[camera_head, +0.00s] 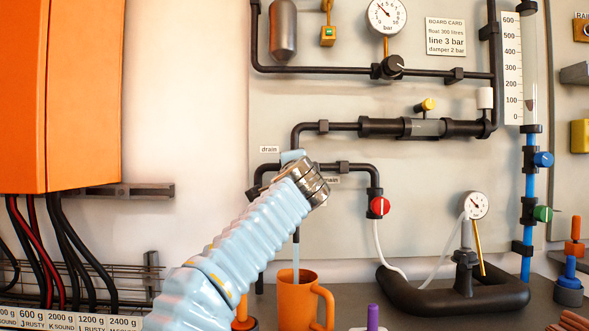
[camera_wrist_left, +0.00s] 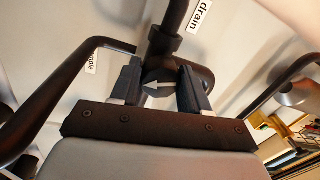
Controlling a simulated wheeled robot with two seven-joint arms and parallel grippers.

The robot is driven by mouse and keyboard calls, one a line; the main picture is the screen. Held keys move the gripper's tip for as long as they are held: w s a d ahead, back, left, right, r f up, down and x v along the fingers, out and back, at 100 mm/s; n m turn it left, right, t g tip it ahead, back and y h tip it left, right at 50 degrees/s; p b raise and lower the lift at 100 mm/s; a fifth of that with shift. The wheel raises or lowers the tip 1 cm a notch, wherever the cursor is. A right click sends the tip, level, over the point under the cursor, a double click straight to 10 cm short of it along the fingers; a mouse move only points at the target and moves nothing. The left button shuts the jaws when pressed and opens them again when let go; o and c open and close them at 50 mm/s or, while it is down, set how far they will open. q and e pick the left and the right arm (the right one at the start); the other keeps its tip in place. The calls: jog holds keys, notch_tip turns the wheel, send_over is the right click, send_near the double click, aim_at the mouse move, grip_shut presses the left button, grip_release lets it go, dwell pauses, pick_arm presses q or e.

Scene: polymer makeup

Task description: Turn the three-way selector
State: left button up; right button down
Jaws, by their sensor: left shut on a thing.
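In the head view my left gripper (camera_head: 293,157) is at the pipe junction, and my wrist hides most of the selector. A "drain" label (camera_head: 269,149) is just left of the junction; it also shows in the left wrist view (camera_wrist_left: 202,15). My right gripper is out of view.
An orange mug (camera_head: 298,302) stands below the junction, with a thin blue-grey vertical piece or stream reaching into it. A red valve knob (camera_head: 379,206) is to the right. An orange cabinet (camera_head: 60,95) fills the left side. A gauge (camera_head: 474,205) stands on the counter.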

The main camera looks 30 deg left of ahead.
pick_arm(q)
jog(key=shift+m, duration=0.9)
jog(key=o, duration=1.1)
jog(key=shift+c, duration=0.2)
jog(key=b+v, duration=0.2)
jog(key=v, duration=0.2)
jog(key=shift+s+d+f+b, duration=0.2)
jog(key=shift+s+f+b, duration=0.1)
jog(key=shift+b, duration=0.1)
jog(key=r+b+v, duration=0.1)
jog(key=b+v, duration=0.1)
jog(key=v, duration=0.7)
jog(key=shift+f+b, duration=0.25)
jog(key=shift+b, duration=0.15)
